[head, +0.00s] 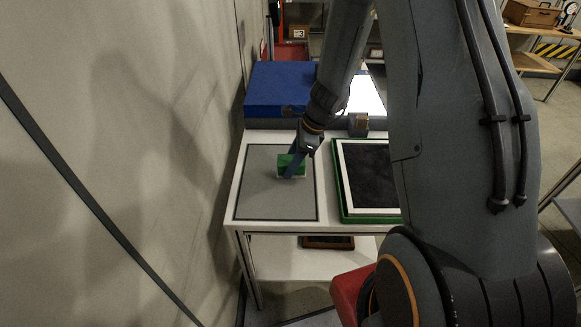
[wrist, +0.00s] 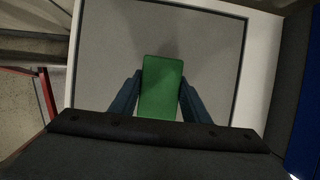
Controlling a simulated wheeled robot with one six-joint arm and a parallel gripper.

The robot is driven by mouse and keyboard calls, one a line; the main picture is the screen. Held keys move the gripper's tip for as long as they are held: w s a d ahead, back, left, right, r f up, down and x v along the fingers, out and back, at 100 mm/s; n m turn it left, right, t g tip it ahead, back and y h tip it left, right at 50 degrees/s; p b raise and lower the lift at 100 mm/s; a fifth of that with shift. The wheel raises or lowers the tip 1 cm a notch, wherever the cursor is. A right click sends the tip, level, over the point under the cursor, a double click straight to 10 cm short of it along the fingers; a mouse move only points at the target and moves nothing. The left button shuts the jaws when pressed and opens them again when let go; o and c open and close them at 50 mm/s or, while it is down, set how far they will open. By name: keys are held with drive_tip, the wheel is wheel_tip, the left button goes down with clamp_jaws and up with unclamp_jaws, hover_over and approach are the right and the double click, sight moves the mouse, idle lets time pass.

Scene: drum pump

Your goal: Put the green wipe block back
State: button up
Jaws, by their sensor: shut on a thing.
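The green wipe block (head: 291,161) is between the fingers of my gripper (head: 291,170), over the grey mat (head: 262,194) on the white table. In the wrist view the green block (wrist: 162,88) lies between the two blue-grey fingers of my gripper (wrist: 160,98), which are shut on its sides. A pale strip shows along the block's lower edge in the head view. I cannot tell whether the block touches the mat (wrist: 106,60) or is held just above it.
A green tray (head: 343,205) with a white inner border and dark surface lies right of the mat, partly hidden by my arm. A blue box (head: 272,88) stands at the back. A small brown block (head: 359,124) sits behind the tray. Most of the mat is bare.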

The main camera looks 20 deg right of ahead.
drive_tip(key=shift+f, duration=1)
drive_tip(key=shift+f, duration=0.2)
drive_tip(key=o, duration=0.9)
drive_tip(key=shift+r, duration=0.1)
